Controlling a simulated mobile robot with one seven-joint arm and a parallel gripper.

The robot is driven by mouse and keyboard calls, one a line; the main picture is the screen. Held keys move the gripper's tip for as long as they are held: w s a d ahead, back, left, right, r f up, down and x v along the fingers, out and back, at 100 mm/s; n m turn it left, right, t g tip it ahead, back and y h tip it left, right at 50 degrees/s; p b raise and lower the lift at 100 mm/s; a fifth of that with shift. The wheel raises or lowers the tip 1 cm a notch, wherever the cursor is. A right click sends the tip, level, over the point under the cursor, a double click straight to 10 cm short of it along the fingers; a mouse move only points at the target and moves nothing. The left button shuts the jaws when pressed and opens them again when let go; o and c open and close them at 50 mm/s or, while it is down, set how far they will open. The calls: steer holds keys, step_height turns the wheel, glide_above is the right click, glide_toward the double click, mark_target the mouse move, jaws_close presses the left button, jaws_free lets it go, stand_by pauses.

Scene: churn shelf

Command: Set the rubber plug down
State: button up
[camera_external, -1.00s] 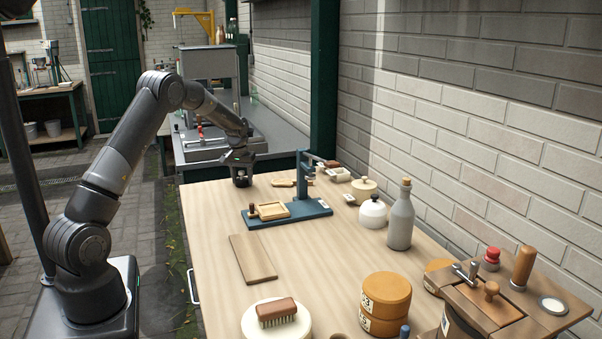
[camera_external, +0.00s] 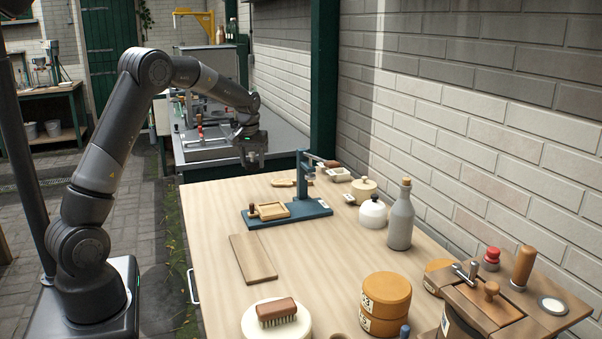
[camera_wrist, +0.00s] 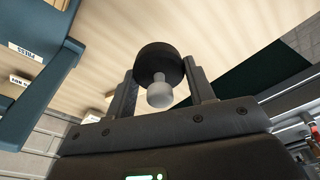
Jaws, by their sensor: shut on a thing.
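In the wrist view, the rubber plug (camera_wrist: 158,66) is a round black piece with a pale, rounded knob. It sits between the two fingers of my gripper (camera_wrist: 160,88), which is shut on it. In the external view, my gripper (camera_external: 253,164) hangs above the far left end of the wooden table (camera_external: 215,220), behind the blue press stand.
The blue press stand (camera_external: 287,214) with a small wooden tray (camera_external: 275,210) is close by. A wooden board (camera_external: 253,258), a white kettle-like pot (camera_external: 373,213) and a grey bottle (camera_external: 400,222) stand on the table.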

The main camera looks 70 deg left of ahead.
steer(key=s+a+n, duration=0.2)
steer(key=s, duration=0.9)
glide_above(206, 188)
steer(key=f, duration=0.4)
steer(key=d+f, duration=0.1)
steer(key=f, duration=0.1)
steer(key=shift+s+a+f, duration=0.1)
steer(key=shift+a+f, duration=0.2)
steer(key=shift+a, duration=0.2)
steer(key=shift+f, duration=1.95)
steer(key=shift+f, duration=0.1)
steer(key=o, duration=1)
